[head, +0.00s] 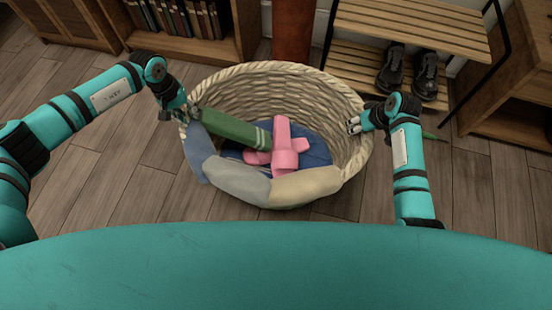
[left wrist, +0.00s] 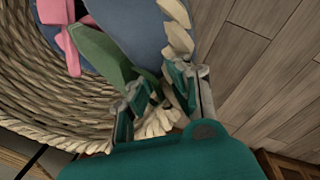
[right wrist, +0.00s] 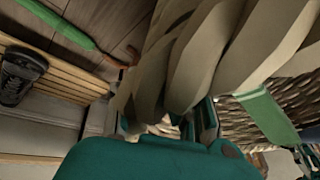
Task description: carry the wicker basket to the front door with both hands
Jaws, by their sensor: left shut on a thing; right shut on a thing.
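The wicker basket (head: 235,88) is in front of me in the head view, its opening facing up. In it are a green rolled item (head: 230,128), a pink item (head: 287,150) and dark blue cloth (head: 317,150). Grey-blue and beige bulges line its near rim. My left gripper (head: 184,112) is shut on the left rim; the woven rim (left wrist: 60,95) runs between its fingers in the left wrist view. My right gripper (head: 356,124) is shut on the right rim, whose thick strands (right wrist: 190,60) fill the right wrist view. The basket's underside is hidden. No front door shows.
A slatted bench (head: 415,25) with black shoes (head: 408,72) stands behind the basket at right. A bookcase (head: 190,25) is at back left, a reddish-brown post (head: 292,30) behind the basket. A long green object (right wrist: 60,24) lies near the bench. Wooden floor (head: 120,195) is clear at left.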

